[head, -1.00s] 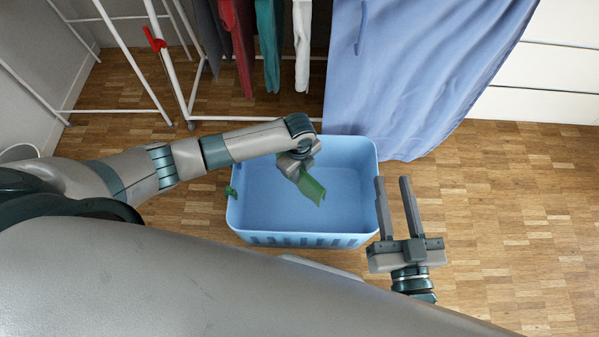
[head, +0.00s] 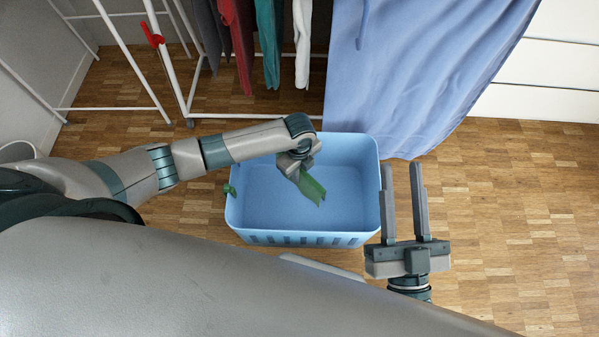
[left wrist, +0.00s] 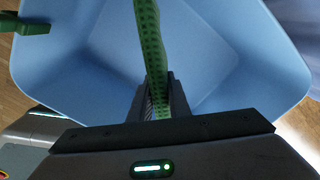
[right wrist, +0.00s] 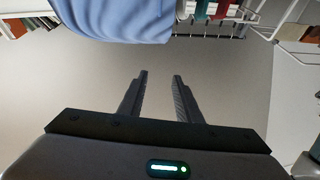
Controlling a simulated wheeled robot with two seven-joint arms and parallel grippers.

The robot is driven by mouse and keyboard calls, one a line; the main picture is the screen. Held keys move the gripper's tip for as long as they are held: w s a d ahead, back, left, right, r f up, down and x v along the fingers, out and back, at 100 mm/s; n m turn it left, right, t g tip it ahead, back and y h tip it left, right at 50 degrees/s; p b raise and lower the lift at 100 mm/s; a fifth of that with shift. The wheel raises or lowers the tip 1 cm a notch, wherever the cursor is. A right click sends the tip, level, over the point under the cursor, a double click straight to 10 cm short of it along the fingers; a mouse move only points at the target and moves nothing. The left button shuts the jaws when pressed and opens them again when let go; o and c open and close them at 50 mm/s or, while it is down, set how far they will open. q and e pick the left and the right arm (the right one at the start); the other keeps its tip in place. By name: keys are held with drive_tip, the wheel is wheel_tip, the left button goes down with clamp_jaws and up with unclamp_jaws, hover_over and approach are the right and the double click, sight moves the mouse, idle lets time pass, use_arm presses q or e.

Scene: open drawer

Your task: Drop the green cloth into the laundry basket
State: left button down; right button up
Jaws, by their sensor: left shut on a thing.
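The green cloth (head: 311,187) hangs from my left gripper (head: 297,172), over the inside of the light blue laundry basket (head: 260,237). In the left wrist view the cloth (left wrist: 151,45) runs up from between the closed fingers (left wrist: 160,97), with the basket (left wrist: 75,70) around and below it. My right gripper (head: 405,200) is open and empty beside the basket's right side. In the right wrist view its two fingers (right wrist: 160,98) stand apart with nothing between them. The basket's floor shows no other cloth in it.
A white drying rack (head: 130,60) with hanging clothes (head: 268,45) stands behind the basket. A large blue sheet (head: 400,80) hangs at the back right. A green piece (head: 230,190) sits on the basket's left rim. Wooden floor (head: 510,220) is clear at the right.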

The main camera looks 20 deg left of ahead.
use_arm(q)
drive_tip(key=c, duration=1.6)
unclamp_jaws()
drive_tip(key=shift+r, duration=0.15)
use_arm(e)
drive_tip(key=shift+f, duration=0.1)
